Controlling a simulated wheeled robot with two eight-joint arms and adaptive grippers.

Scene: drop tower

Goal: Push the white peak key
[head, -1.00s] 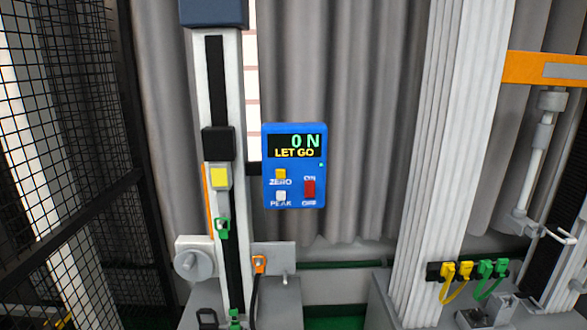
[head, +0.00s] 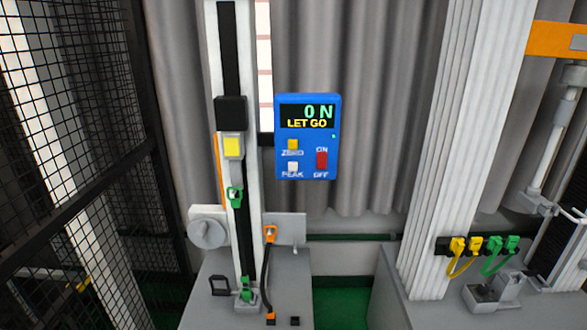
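The meter's display (head: 307,117) reads "0 N" and "LET GO". A yellow zero key (head: 293,145) sits above the white key, and a red ON/OFF switch (head: 322,160) is to its right. Neither of my grippers shows in the head view.
The meter is beside a white column (head: 255,180) with a black block (head: 231,113) and yellow pad (head: 233,147). Black mesh (head: 95,100) stands at left. A thick white pillar (head: 465,130) and yellow and green clips (head: 480,245) are at right.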

